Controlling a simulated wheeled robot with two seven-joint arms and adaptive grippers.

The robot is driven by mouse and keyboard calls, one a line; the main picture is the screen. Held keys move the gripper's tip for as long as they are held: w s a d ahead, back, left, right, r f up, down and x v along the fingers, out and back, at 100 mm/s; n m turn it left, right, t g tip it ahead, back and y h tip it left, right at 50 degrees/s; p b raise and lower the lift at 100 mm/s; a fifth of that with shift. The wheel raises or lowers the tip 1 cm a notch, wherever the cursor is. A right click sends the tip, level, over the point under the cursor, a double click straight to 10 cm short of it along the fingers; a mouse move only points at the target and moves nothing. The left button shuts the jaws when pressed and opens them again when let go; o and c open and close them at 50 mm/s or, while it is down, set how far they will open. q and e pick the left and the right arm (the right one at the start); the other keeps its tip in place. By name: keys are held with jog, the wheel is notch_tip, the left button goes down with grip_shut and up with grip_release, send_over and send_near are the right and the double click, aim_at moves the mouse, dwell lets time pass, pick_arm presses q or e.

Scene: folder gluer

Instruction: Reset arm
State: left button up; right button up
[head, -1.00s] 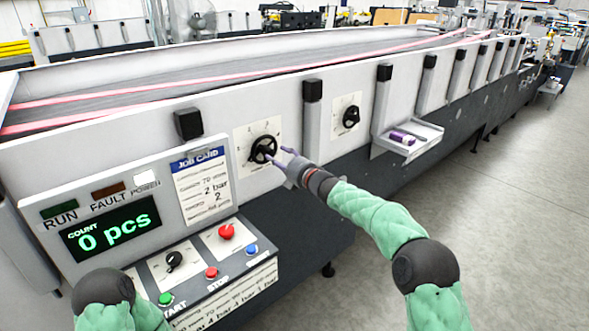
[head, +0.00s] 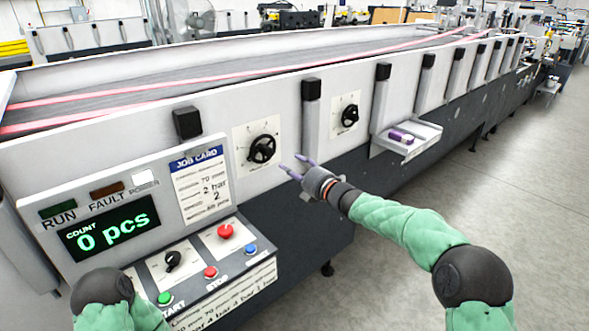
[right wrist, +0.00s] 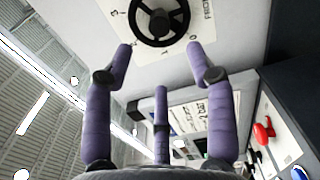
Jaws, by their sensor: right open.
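My right gripper (head: 296,168) is open and empty in the head view, a little to the right of and below the nearer black dial knob (head: 262,149). A gap shows between its purple fingers and the knob. In the right wrist view the spread fingers (right wrist: 160,60) point toward the black knob (right wrist: 160,20) on its white scale plate, with nothing between them. My left arm shows only in part at the lower left of the head view, and its gripper is not in view.
The machine's long side panel runs away to the right, with a second dial (head: 350,116) and a small tray (head: 408,139) holding a purple item. The control panel (head: 190,270) with buttons and the count display (head: 110,229) are at lower left. Open floor (head: 420,240) lies to the right.

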jog(key=shift+f, duration=0.1)
jog(key=s+d+f+m+g+h, duration=0.15)
jog(key=s+f+m, duration=0.4)
jog(key=f, duration=0.65)
jog(key=s+f+m+g+h, duration=0.25)
jog(key=s+f+m, duration=0.3)
jog(key=f, duration=0.75)
jog(key=s+d+f+m+g+h, duration=0.15)
jog(key=s+f+m, duration=0.35)
jog(key=f, duration=0.7)
jog(key=s+f+m+g, duration=0.3)
jog(key=s+f+m, duration=0.1)
jog(key=s, duration=0.6)
jog(key=s+f+m+g, duration=0.2)
jog(key=s+f+m, duration=0.3)
jog(key=s, duration=0.6)
jog(key=s+f+m+g+h, duration=0.1)
jog(key=s+f+m+g, duration=0.2)
jog(key=s, duration=0.7)
notch_tip(320, 180, down, 3)
jog(key=shift+s+r+m+g, duration=0.15)
jog(key=shift+s+m+g, duration=0.2)
jog(key=shift+m, duration=0.45)
jog(key=shift+w, duration=0.1)
